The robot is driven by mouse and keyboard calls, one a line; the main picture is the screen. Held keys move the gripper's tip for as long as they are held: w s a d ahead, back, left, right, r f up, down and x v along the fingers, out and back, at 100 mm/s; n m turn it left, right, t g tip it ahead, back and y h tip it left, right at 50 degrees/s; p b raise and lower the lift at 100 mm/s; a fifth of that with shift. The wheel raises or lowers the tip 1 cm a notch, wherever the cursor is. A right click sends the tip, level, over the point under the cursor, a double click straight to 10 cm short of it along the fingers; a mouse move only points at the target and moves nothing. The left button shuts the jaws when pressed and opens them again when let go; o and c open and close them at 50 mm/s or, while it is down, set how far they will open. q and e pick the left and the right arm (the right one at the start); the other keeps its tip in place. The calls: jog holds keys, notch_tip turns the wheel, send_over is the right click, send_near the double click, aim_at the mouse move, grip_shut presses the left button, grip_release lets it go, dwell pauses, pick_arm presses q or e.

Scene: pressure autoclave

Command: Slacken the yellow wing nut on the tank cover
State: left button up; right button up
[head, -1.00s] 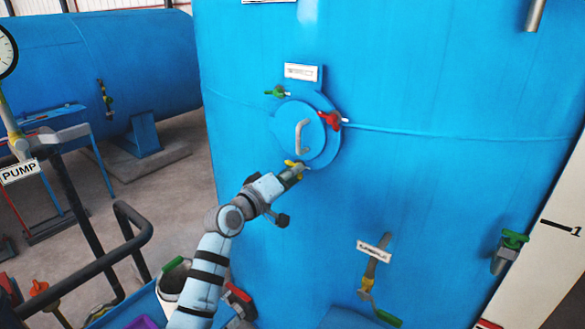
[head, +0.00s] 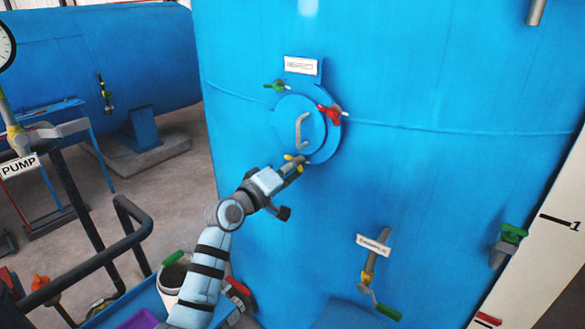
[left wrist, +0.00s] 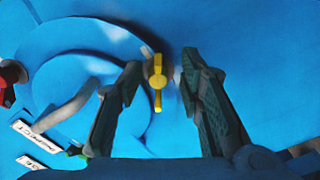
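The round blue tank cover (head: 289,117) sits on the side of the big blue tank, with a grey bent handle (head: 300,132). The yellow wing nut (head: 288,157) is at the cover's lower edge, partly hidden by my left gripper (head: 295,165). In the left wrist view the yellow wing nut (left wrist: 158,82) lies between the two dark fingers of my left gripper (left wrist: 158,72), its wings running along the fingers. The fingers are open, with a gap visible on each side of the nut. My right gripper is in neither view.
A red wing nut (head: 331,114) and a green one (head: 278,86) sit on the cover's rim. Below right is a valve with a green handle (head: 388,312). Dark railings (head: 90,262) stand at left. The tank wall right of the cover is clear.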

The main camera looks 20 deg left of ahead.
pick_arm(q)
jog(key=shift+r, duration=0.1)
jog(key=v, duration=0.8)
jog(key=shift+d, duration=0.1)
